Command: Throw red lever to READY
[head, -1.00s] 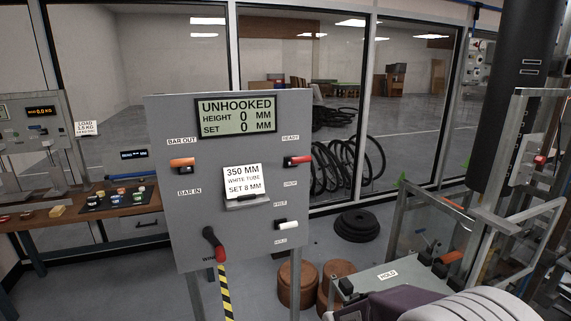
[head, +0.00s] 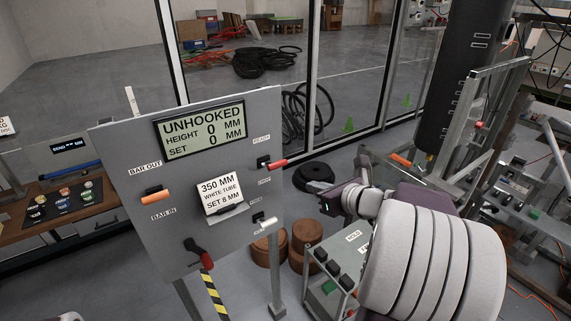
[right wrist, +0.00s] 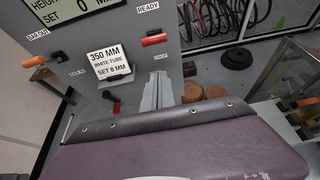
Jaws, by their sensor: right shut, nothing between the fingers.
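The red lever (head: 277,164) sticks out from the right side of the grey control panel (head: 120,150). It sits between the READY label (head: 262,138) above and another small label below, and it points out to the right, roughly level. It also shows in the right wrist view (right wrist: 154,40), with READY above it. My right gripper (head: 328,207) is right of and below the lever, apart from it. In the right wrist view the grey fingers (right wrist: 157,90) are together and empty, below the lever. My left gripper is out of view.
The panel also carries an orange lever (head: 155,195), a white lever (head: 266,222), a red-knobbed crank (head: 205,260) and a display (head: 200,128) reading UNHOOKED. A low box labelled HOLD (head: 345,255) and a metal frame stand to the right. Brown round stools (head: 305,235) stand behind.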

